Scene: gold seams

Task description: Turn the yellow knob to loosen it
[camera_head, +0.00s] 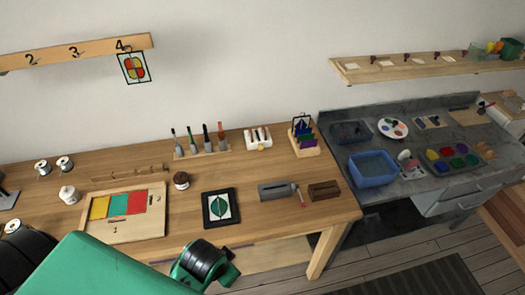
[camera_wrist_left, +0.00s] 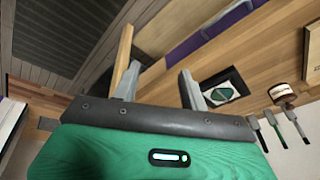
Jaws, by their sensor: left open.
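I cannot make out a yellow knob in either view. A grey metal device (camera_head: 276,190) with a thin, red-tipped handle lies near the front right of the wooden bench. My left arm, green and black, reaches in from the bottom of the head view, where its fingers are not clearly seen. In the left wrist view, my left gripper (camera_wrist_left: 159,70) has two grey fingers spread apart with nothing between them. It hangs by the bench's front edge, apart from the framed green leaf panel (camera_wrist_left: 221,93). My right gripper is not in view.
The wooden bench (camera_head: 250,213) holds a tray with colored panes (camera_head: 150,226), a brown jar (camera_head: 181,180), upright tools (camera_head: 205,143) and a dark wooden block (camera_head: 324,190). A grey worktable (camera_head: 405,178) with a blue tub (camera_head: 373,170) stands right. Bare bench surrounds the leaf panel.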

